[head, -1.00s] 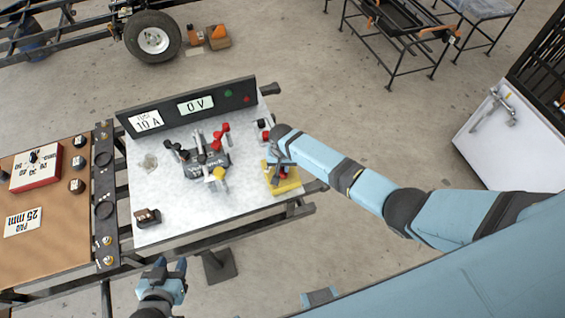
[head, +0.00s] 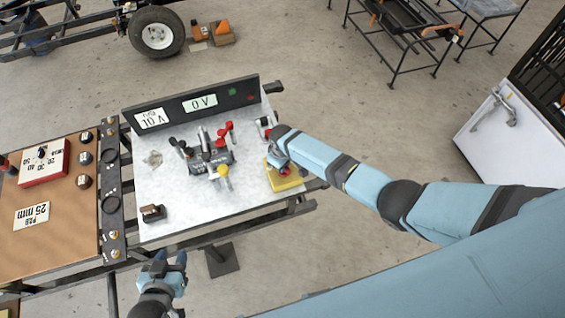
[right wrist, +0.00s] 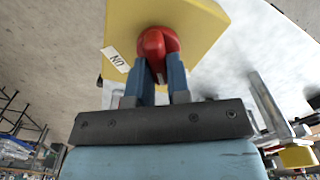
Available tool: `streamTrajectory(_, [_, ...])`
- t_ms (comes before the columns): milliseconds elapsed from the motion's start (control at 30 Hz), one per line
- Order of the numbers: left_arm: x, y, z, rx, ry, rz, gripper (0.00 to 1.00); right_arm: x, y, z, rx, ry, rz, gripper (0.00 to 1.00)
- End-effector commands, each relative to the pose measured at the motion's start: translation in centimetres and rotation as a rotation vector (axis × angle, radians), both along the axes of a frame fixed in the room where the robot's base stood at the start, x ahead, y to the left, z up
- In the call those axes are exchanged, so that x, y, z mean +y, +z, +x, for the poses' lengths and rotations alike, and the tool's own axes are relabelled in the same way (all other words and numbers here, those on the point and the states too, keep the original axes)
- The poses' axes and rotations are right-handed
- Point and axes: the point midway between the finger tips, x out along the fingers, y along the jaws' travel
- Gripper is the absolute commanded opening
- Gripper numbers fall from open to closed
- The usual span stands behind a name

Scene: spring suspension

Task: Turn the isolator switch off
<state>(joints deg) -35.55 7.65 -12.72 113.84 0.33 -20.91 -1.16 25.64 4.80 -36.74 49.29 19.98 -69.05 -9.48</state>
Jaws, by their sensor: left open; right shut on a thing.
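The isolator switch is a yellow box (head: 288,182) with a red handle, at the right edge of the light bench top. In the right wrist view the red handle (right wrist: 157,42) sits between the blue fingers of my right gripper (right wrist: 160,72), which is shut on it. A white label reading "ON" (right wrist: 116,60) lies beside the handle on the yellow face. In the head view my right gripper (head: 280,162) partly hides the handle. My left gripper (head: 170,264) is open and empty, in front of the bench and away from the switch.
A dark panel (head: 195,105) with a "0 V" display stands along the back of the bench. Clamps with red and yellow knobs (head: 212,160) stand left of the switch. A small brown block (head: 152,213) lies at front left. A brown board (head: 60,200) adjoins on the left.

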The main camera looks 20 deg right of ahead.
Motion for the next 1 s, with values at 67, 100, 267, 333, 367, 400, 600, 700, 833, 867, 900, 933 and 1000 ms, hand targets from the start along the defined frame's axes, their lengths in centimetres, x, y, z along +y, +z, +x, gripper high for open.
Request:
streamTrajectory(67, [0.0, 0.11, -0.01, 0.0, 0.0, 0.0, 0.43, 0.04, -0.1, -0.21, 0.004, 0.052, -0.001, 0.0])
streamTrajectory(100, [0.01, 0.13, -0.01, 0.0, 0.001, 0.001, 0.43, 0.05, -0.11, -0.23, 0.004, 0.077, -0.001, 0.0])
streamTrajectory(267, [0.04, 0.2, -0.02, 0.0, 0.001, 0.0, 0.43, 0.08, -0.14, -0.29, 0.004, 0.155, -0.001, 0.0])
streamTrajectory(333, [0.05, 0.22, -0.01, 0.0, 0.001, 0.0, 0.43, 0.1, -0.15, -0.3, 0.005, 0.18, 0.0, 0.0])
streamTrajectory(367, [0.05, 0.22, -0.01, 0.0, 0.001, 0.0, 0.43, 0.09, -0.15, -0.31, 0.005, 0.188, 0.0, 0.0])
streamTrajectory(400, [0.05, 0.23, -0.01, 0.0, 0.002, 0.0, 0.43, 0.1, -0.15, -0.31, 0.005, 0.199, 0.0, 0.0])
streamTrajectory(600, [0.06, 0.24, -0.02, 0.0, 0.002, 0.0, 0.43, 0.11, -0.17, -0.33, 0.004, 0.228, -0.001, 0.0])
streamTrajectory(700, [0.06, 0.23, -0.03, 0.0, 0.002, 0.0, 0.43, 0.11, -0.18, -0.33, 0.004, 0.232, -0.001, 0.0])
streamTrajectory(833, [0.06, 0.23, -0.03, 0.0, 0.002, 0.0, 0.43, 0.11, -0.18, -0.34, 0.004, 0.232, -0.001, 0.0])
streamTrajectory(867, [0.07, 0.22, -0.03, 0.001, 0.002, 0.001, 0.43, 0.11, -0.18, -0.34, 0.004, 0.232, -0.001, 0.0])
streamTrajectory(900, [0.07, 0.23, -0.02, 0.001, 0.002, 0.001, 0.43, 0.1, -0.18, -0.33, 0.004, 0.232, -0.001, 0.0])
streamTrajectory(933, [0.06, 0.22, -0.03, 0.001, 0.002, 0.001, 0.43, 0.1, -0.18, -0.33, 0.004, 0.232, -0.001, 0.0])
streamTrajectory(1000, [0.06, 0.22, -0.03, 0.001, 0.002, 0.001, 0.43, 0.1, -0.19, -0.33, 0.004, 0.232, -0.001, 0.19])
